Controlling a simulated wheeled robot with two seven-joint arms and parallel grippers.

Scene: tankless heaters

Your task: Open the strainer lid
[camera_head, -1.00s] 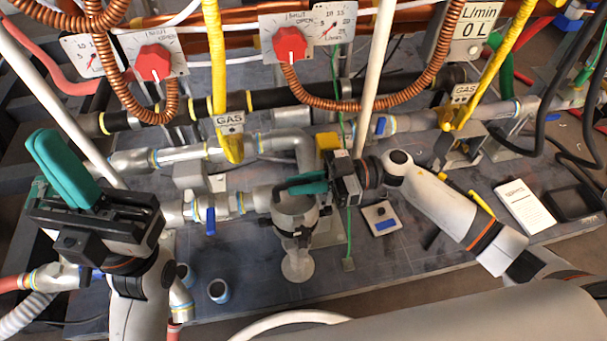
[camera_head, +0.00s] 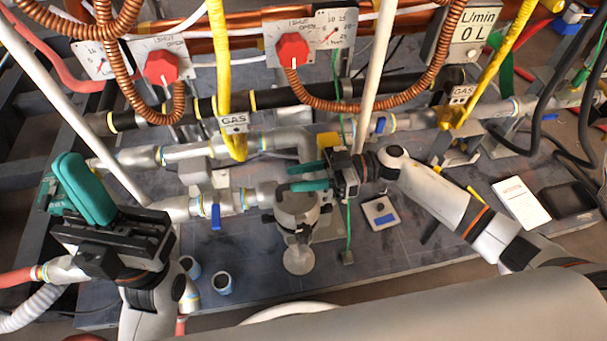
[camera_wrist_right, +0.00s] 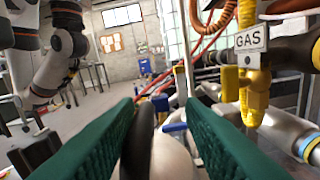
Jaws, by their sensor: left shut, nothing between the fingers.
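The strainer (camera_head: 297,222) is a grey metal body with a dark clamp, in the lower middle of the head view. Its pale rounded lid (camera_wrist_right: 165,160) shows low in the right wrist view, with a dark curved band in front of it. My right gripper (camera_head: 292,178) is just above the strainer top, its teal fingers apart. In the right wrist view the band lies between the fingers, but I cannot tell whether they touch it. My left gripper (camera_head: 72,172) is shut and empty, pointing up at the left, away from the strainer. The right fingers partly hide the lid's far side.
Pipes with blue-handled valves (camera_head: 216,216) run left of the strainer. Yellow GAS pipes (camera_head: 229,80) and copper coils (camera_head: 380,104) stand behind. A white card (camera_head: 521,202) lies on the right.

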